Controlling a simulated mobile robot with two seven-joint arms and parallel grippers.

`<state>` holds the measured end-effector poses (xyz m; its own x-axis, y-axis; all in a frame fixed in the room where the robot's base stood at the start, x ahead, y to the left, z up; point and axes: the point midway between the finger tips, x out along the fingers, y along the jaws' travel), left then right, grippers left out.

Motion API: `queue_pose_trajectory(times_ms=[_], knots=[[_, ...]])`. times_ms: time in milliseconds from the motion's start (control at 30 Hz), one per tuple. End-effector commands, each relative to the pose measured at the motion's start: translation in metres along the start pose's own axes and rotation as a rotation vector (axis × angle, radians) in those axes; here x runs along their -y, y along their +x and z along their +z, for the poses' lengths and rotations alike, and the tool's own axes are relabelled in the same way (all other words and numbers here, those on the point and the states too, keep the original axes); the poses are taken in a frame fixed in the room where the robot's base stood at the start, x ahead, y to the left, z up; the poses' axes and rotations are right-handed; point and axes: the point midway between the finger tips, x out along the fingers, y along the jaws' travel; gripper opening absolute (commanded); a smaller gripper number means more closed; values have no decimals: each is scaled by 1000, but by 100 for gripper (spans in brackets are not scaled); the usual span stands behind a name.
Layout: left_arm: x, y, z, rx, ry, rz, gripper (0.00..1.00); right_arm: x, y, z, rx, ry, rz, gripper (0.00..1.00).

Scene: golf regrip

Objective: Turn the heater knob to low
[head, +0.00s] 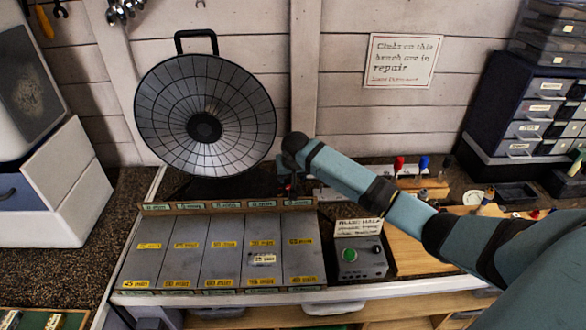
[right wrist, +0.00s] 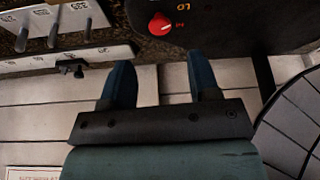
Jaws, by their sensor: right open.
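The heater (head: 160,110) is a round dish with a wire grille and a top handle, at the back left of the bench. Its red knob (right wrist: 160,23) shows in the right wrist view on a dark panel (right wrist: 235,25), with orange lettering beside it. A white mark on the knob faces the lettering. My right gripper (head: 286,184) is by the heater's lower right in the head view, partly hidden by its wrist. In the right wrist view the gripper (right wrist: 160,70) is open and empty, its fingers pointing towards the knob, apart from it. My left gripper is not in view.
A grey sorting tray (head: 190,268) with yellow labels lies before the heater. A box with a green button (head: 372,262) stands right of it. Tools in a rack (right wrist: 75,30) are close to the gripper. Drawers (head: 530,105) stand at right, a paper sign (head: 402,61) hangs behind.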

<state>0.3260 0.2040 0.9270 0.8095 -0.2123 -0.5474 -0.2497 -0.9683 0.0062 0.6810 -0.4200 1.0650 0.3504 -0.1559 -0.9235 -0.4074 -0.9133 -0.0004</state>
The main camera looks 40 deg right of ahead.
Motion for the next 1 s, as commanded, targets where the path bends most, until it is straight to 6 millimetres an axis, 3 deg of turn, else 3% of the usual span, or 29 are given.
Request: queue_pose_trajectory(times_ms=[200, 400, 1000], knots=[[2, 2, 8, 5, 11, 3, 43, 0, -43, 0, -3, -1, -2, 56], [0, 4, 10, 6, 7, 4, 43, 0, -63, 0, 0, -1, -1, 56], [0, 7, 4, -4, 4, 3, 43, 0, -65, 1, 1, -2, -1, 56]])
